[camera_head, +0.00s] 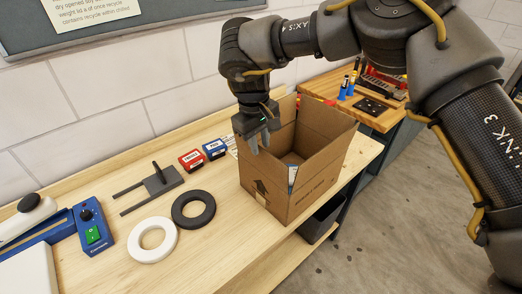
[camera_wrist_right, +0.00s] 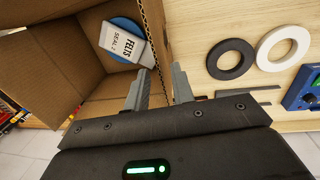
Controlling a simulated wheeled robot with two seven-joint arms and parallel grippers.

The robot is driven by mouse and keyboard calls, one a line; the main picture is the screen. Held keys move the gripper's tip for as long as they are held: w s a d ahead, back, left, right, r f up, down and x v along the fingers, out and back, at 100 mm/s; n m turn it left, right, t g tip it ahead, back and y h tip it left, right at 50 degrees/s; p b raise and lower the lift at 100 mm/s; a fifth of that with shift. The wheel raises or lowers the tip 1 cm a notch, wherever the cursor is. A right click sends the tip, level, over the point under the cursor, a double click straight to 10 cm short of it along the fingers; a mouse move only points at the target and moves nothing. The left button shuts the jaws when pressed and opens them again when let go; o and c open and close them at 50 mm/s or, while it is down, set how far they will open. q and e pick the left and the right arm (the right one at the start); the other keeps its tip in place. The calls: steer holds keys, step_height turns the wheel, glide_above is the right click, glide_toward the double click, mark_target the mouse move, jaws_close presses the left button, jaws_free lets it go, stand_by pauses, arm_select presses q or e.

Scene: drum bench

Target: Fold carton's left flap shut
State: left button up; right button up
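The open brown carton (camera_head: 312,182) stands at the right part of the bench, its top open with cardboard panels standing up. My right gripper (camera_head: 259,145) comes down from above at the carton's left side. In the right wrist view its two fingers (camera_wrist_right: 160,70) are apart, with the corrugated edge of the carton's left panel (camera_wrist_right: 155,35) running up to the gap between them. I cannot tell whether either finger touches the cardboard. Inside the carton lies a blue round item with a white "FELTS" label (camera_wrist_right: 122,42). My left gripper is not in view.
Left of the carton on the bench lie a black ring (camera_head: 193,209), a white ring (camera_head: 153,240), a dark forked tool (camera_head: 158,181), and red (camera_head: 191,159) and blue (camera_head: 214,149) small boxes. A blue device (camera_head: 92,228) stands far left. A wooden table (camera_head: 383,120) with tools is behind right.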

mark_target(261, 157)
steer(key=shift+w+d+f+p, duration=0.1)
steer(key=shift+f+p, duration=0.25)
steer(key=shift+f, duration=0.9)
steer(key=shift+w+d+f+p, duration=0.1)
steer(key=shift+f+p, duration=0.25)
steer(key=shift+f, duration=0.85)
jaws_close()
